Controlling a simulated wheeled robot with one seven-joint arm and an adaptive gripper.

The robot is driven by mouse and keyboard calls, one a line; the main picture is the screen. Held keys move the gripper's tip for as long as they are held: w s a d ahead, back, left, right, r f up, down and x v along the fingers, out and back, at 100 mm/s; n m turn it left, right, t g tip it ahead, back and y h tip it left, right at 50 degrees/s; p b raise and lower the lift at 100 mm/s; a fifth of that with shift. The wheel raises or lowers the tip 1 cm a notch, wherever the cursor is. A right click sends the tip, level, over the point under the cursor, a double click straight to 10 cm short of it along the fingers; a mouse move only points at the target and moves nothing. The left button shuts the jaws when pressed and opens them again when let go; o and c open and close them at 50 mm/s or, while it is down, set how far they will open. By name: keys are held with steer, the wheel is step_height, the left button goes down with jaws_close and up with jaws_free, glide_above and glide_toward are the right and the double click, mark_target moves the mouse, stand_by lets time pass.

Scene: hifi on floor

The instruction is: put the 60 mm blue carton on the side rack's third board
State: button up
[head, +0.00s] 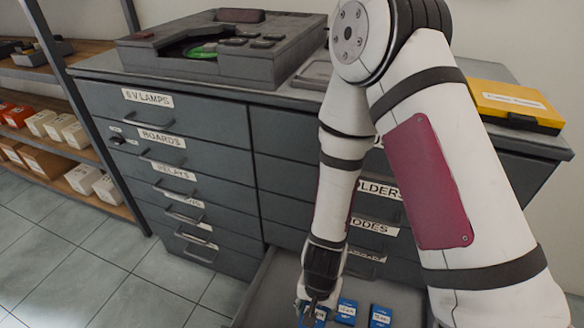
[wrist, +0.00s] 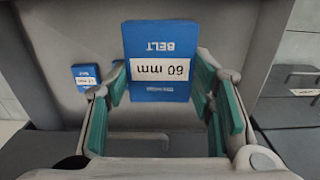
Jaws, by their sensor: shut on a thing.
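The 60 mm blue carton (wrist: 160,60) fills the middle of the wrist view, with its label "60 mm BELT" upside down. My gripper (wrist: 162,82) is shut on it, a green-padded finger at each side. In the head view my gripper (head: 318,296) points down over an open drawer (head: 262,296), and a bit of blue shows beneath it at the bottom edge. The side rack (head: 92,153) stands at the far left with several wooden boards.
Two more blue cartons (head: 346,310) (head: 380,316) lie in the drawer; one small blue carton (wrist: 86,76) shows in the wrist view. Orange and white boxes (head: 43,122) occupy rack boards. The grey cabinet (head: 200,110) carries a record player (head: 215,50) and yellow case (head: 512,103).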

steer(key=shift+s+r+p, duration=0.2)
steer(key=shift+r+p, duration=0.55)
steer(key=shift+r, duration=0.15)
steer(key=shift+s+r+p, duration=0.1)
steer(key=shift+r+p, duration=0.3)
